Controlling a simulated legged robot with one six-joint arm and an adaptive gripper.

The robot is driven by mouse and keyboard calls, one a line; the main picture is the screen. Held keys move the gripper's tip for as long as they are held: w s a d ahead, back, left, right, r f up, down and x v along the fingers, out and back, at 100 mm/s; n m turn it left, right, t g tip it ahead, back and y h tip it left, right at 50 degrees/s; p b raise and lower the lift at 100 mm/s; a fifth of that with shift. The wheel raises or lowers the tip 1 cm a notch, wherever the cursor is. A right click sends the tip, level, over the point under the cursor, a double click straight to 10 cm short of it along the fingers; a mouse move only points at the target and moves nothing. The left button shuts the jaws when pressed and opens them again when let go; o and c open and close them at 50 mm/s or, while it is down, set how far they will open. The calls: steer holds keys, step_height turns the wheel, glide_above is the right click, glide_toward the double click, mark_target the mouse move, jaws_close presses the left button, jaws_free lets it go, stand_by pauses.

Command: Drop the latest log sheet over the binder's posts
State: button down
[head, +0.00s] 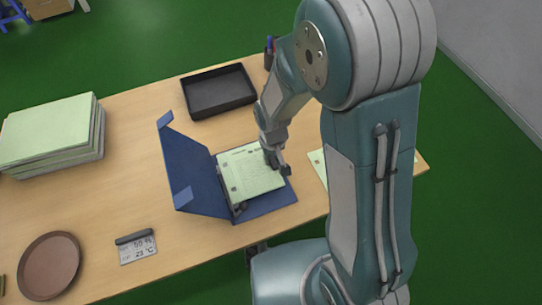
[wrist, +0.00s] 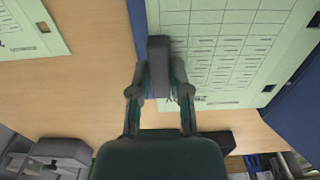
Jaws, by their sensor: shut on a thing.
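The blue binder (head: 190,165) lies open near the table's front edge, its left cover raised at a slant. A pale green log sheet (head: 250,172) with a printed grid is over its right side; it also shows in the wrist view (wrist: 230,50). My gripper (head: 280,166) is at the sheet's right edge, shut on it; in the wrist view my fingertips (wrist: 159,66) meet at that edge. Small dark marks show along the sheet's left side, but I cannot tell whether the posts pass through its holes. Any gap under the sheet is unclear.
Another green sheet (head: 318,160) lies to the right, partly behind my arm. A black tray (head: 218,108) and pen holder (head: 269,52) stand behind.

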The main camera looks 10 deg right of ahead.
steer(key=shift+f, duration=2.1)
stand_by(2.0)
steer(key=c, duration=0.5)
jaws_free()
step_height(320, 180, up, 11)
steer(key=shift+a+f, duration=0.1)
steer(key=shift+r, duration=0.55)
